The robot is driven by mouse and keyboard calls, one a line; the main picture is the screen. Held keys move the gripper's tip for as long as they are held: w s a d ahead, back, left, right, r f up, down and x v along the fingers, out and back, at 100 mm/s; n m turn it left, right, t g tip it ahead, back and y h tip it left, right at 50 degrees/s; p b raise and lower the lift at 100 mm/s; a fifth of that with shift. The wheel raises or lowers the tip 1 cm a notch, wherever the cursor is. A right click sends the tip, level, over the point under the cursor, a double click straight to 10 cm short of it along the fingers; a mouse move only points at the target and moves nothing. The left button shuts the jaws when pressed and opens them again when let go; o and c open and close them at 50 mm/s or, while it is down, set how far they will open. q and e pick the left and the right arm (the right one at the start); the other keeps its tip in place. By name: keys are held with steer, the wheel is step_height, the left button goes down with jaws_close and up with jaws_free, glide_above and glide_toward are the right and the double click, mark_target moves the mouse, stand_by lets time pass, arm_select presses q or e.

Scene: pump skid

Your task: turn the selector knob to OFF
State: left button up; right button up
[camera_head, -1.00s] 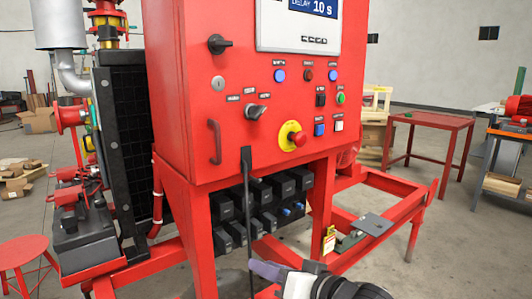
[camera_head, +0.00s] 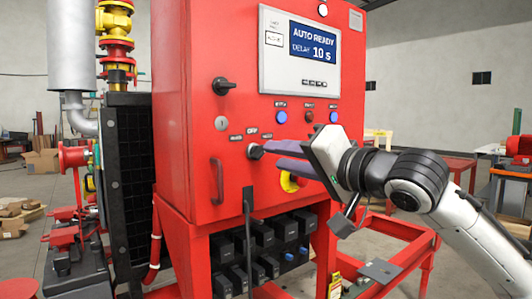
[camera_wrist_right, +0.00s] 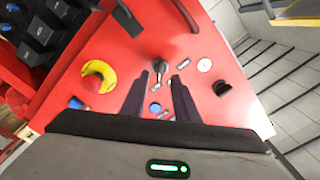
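The selector knob (camera_head: 256,151) is a small black knob on the red cabinet front, below three small labels, the middle one reading OFF. Its right side is close to or behind my fingertips in the head view, so its pointing direction is hard to read there. My right gripper (camera_head: 272,148) reaches in from the right with its purple-grey fingers pointing at the knob. In the wrist view the knob (camera_wrist_right: 159,67) shows between and just beyond the two separated fingertips (camera_wrist_right: 160,76); I cannot tell whether they touch it. My left gripper is out of view.
The display (camera_head: 313,50) reads AUTO READY, DELAY 10 s. A yellow-and-red emergency stop (camera_wrist_right: 97,76) sits beside the fingers, partly hidden by them in the head view. Another black rotary handle (camera_head: 224,87) is above, a cabinet handle (camera_head: 217,180) to the left, blue buttons (camera_head: 281,117) above the fingers.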

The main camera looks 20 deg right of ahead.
mark_target(263, 153)
steer(key=x, duration=0.5)
steer(key=shift+w+a, duration=0.1)
steer(key=shift+w, duration=0.05)
jaws_close()
steer(key=shift+p, duration=0.35)
